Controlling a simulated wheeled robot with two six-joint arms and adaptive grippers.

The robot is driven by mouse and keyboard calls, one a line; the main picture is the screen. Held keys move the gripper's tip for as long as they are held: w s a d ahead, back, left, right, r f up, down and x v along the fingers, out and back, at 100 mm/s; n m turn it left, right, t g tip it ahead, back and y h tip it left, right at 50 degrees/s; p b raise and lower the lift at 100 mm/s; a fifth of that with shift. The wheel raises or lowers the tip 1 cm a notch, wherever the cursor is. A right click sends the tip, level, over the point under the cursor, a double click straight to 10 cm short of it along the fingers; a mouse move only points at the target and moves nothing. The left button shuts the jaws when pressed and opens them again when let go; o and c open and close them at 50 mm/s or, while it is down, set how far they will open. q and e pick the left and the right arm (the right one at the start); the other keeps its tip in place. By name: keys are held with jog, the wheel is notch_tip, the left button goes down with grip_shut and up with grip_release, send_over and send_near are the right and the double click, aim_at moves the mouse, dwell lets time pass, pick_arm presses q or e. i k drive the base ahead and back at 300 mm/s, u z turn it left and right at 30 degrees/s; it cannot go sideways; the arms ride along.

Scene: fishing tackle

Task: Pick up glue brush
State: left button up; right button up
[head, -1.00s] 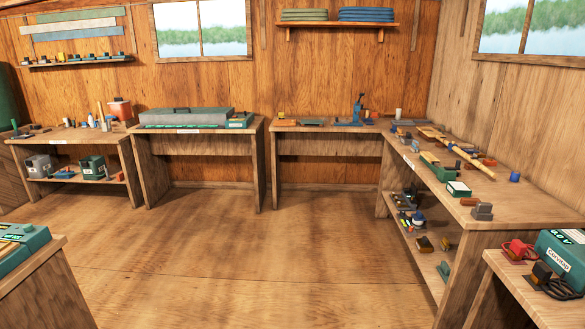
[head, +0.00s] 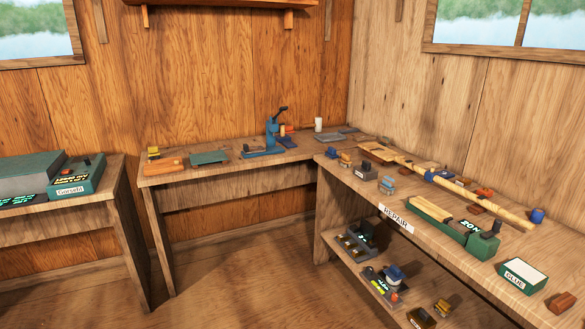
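I cannot make out a glue brush for certain among the small items. A green box with a white top and a "GLUE" label (head: 522,275) sits near the front edge of the right bench (head: 405,225), which carries a "REPAIR" label. No brush shows clearly on or beside that box. Neither of my grippers is in view.
A long wooden rod (head: 455,187) lies along the right bench, beside a green device (head: 455,228). A blue press (head: 270,138) stands on the back bench (head: 215,166). The floor (head: 255,265) between benches is clear.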

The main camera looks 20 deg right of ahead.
aim_at(388, 188)
jog(key=z, duration=0.5)
jog(key=i, duration=1.9)
jog(key=z, duration=0.5)
